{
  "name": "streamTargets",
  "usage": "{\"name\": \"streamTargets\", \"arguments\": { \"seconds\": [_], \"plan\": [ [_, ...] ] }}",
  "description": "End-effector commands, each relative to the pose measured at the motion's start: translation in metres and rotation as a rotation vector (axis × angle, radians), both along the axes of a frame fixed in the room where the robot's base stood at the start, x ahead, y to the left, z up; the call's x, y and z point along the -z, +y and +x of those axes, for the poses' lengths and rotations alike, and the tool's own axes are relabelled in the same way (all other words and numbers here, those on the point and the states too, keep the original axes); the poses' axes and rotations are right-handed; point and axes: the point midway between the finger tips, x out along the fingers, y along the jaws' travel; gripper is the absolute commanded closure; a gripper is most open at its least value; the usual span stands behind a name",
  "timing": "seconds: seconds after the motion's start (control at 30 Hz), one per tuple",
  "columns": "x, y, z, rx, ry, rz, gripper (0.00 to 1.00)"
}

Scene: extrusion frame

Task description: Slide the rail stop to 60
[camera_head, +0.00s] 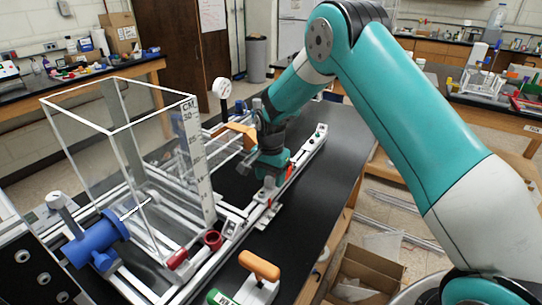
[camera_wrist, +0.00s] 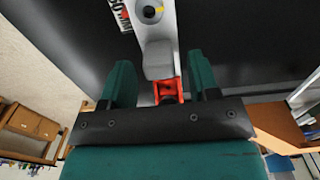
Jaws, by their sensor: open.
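A small grey block with a red lever, which looks like the rail stop (camera_wrist: 160,62), sits on the pale rail (camera_wrist: 155,10) in the wrist view. My gripper (camera_wrist: 160,78) is open, with one teal finger on each side of the block and red lever and dark gaps between. In the head view my gripper (camera_head: 272,170) is low over the rail at the middle of the black bench, and the red lever (camera_head: 291,174) shows beside it. A partly cut-off number label (camera_wrist: 119,14) lies beside the rail; I cannot read it surely.
A clear box (camera_head: 125,150) with a CM scale stands left of my gripper. A blue clamp (camera_head: 95,240) is at the front left. An orange handle (camera_head: 259,264) stands near the front. The black bench (camera_head: 335,150) is bare on the right.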

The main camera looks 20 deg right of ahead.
Motion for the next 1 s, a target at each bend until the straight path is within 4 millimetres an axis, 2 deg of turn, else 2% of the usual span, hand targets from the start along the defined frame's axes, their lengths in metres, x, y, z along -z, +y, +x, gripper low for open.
{"name": "streamTargets", "arguments": {
  "seconds": [0.17,0.4,0.6,0.8,1.0],
  "plan": [
    [-0.033,0.000,0.001,0.000,-0.008,0.001,0.45],
    [-0.096,-0.001,0.001,0.001,-0.009,0.001,0.45],
    [-0.139,-0.001,0.000,0.001,-0.006,0.000,0.45],
    [-0.162,-0.001,0.001,0.001,-0.005,0.000,0.45],
    [-0.167,-0.002,0.000,0.001,-0.003,0.000,0.45]
  ]
}}
